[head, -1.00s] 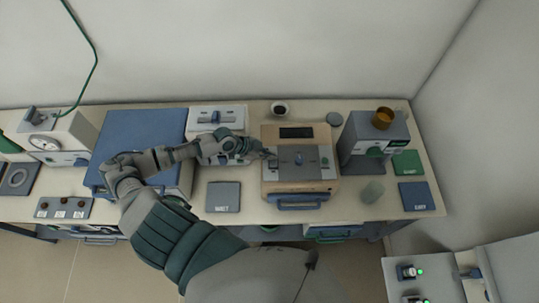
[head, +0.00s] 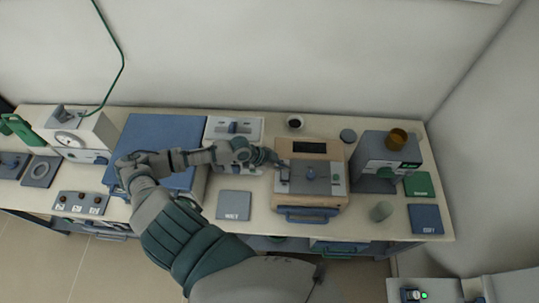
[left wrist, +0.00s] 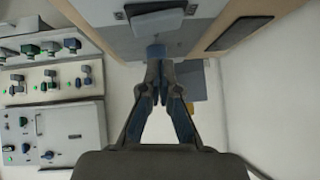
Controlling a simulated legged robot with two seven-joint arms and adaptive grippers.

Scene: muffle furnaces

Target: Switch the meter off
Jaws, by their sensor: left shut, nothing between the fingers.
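The likely meter is a tan box (head: 333,207) with a grey panel, a dark display (head: 310,148) and a blue front handle (head: 307,217). My left gripper (head: 279,162) reaches the panel's upper left edge, close to that switch. In the left wrist view my left gripper (left wrist: 157,70) has its fingers together and empty, with tips at a small blue part (left wrist: 156,51) on a grey panel. Whether they touch it is unclear. My right gripper is out of view.
A grey machine (head: 372,147) with a brown cup (head: 397,138) stands right of the box. A blue-topped case (head: 160,135) lies under my left arm.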

